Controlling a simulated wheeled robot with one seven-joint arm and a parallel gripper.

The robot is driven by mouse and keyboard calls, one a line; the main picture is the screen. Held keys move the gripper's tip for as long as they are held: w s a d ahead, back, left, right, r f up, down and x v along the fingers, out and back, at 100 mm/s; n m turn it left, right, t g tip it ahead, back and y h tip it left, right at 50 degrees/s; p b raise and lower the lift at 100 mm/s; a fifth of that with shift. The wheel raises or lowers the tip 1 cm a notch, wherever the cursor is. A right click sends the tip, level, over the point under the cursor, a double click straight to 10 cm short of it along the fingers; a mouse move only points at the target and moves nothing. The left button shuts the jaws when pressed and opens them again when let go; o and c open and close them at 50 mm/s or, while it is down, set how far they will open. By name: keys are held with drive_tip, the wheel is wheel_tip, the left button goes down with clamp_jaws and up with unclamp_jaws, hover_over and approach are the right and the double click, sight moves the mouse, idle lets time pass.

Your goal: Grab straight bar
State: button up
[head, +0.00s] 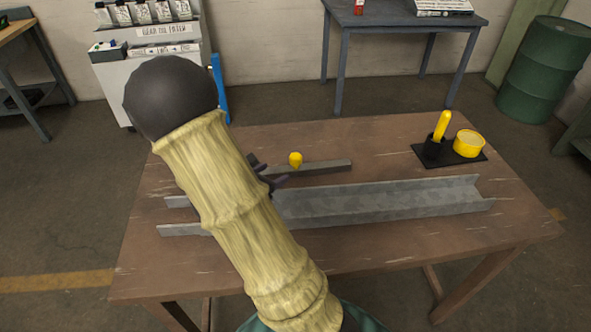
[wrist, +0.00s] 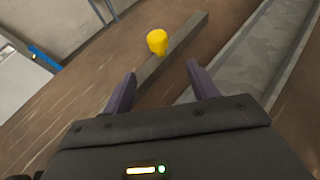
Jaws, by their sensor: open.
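The straight bar (head: 325,167) is a plain grey bar lying flat on the brown wooden table, behind a wide metal channel. It also shows in the wrist view (wrist: 184,38), running away to the upper right, its near part between or below my fingers. A small yellow piece (head: 295,159) stands at the bar; in the wrist view (wrist: 157,41) it overlaps the bar's left edge. My gripper (wrist: 161,73) is open and empty, with its dark purple fingers apart at the near part of the bar. I cannot tell whether they touch it. In the head view my arm hides the bar's left end.
The long grey metal channel (head: 385,203) lies in front of the bar, close to my right finger in the wrist view. A black holder (head: 472,159) with a yellow handle (head: 442,126) and yellow cup (head: 468,143) stands at the table's right. The table's back middle is clear.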

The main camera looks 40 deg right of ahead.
sight(292, 162)
drive_tip(key=x, duration=0.7)
drive_tip(key=shift+w+d+p, duration=0.1)
drive_tip(key=shift+d+p, duration=0.4)
drive_tip(key=shift+d, duration=0.05)
drive_tip(key=p+x, duration=0.1)
drive_tip(key=x, duration=0.3)
drive_tip(key=shift+w+d, duration=0.15)
clamp_jaws()
